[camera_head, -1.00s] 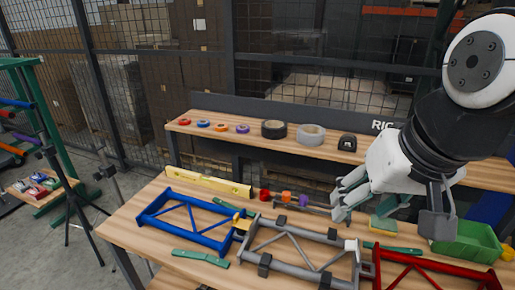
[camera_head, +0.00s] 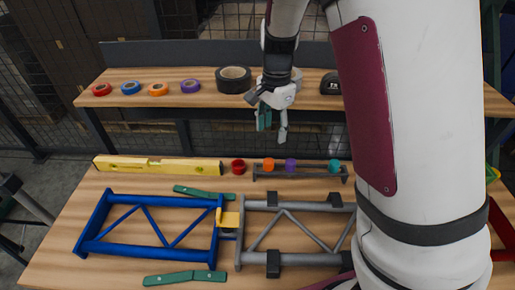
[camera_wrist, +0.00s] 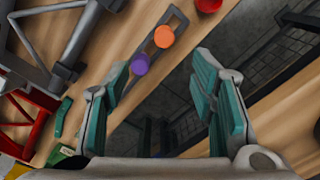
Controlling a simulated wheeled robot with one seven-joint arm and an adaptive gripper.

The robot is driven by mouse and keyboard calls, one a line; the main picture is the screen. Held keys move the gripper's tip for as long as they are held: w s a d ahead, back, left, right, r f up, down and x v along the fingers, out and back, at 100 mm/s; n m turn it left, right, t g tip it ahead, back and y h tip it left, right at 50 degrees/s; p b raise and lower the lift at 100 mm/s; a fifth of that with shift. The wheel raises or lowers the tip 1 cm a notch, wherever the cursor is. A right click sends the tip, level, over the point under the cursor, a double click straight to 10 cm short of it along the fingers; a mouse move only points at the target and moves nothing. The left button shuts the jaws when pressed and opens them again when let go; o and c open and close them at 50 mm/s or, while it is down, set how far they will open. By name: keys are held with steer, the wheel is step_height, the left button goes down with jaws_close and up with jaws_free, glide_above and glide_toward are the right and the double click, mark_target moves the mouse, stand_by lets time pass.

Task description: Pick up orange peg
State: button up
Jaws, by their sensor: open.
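The orange peg (camera_head: 268,164) stands in a grey rack (camera_head: 310,175) on the front table, beside a purple peg (camera_head: 291,165). In the wrist view the orange peg (camera_wrist: 164,37) shows above the purple peg (camera_wrist: 140,64), beyond my fingertips. A teal peg (camera_head: 334,166) is at the rack's right end. A red peg (camera_head: 238,166) stands just left of the rack. My gripper (camera_head: 273,128) is open and empty, above and behind the rack, apart from the pegs. Its teal-padded fingers (camera_wrist: 162,75) are spread wide in the wrist view.
A yellow level (camera_head: 158,166), blue frame (camera_head: 150,229) and grey frame (camera_head: 295,235) lie on the front table. The back shelf (camera_head: 125,96) holds several tape rolls. A gap separates shelf and table.

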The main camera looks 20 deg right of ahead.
mark_target(269, 160)
steer(key=f, duration=1.4)
steer(key=shift+w+f, duration=0.2)
steer(key=shift+w, duration=0.2)
steer(key=shift+a, duration=0.1)
jaws_close()
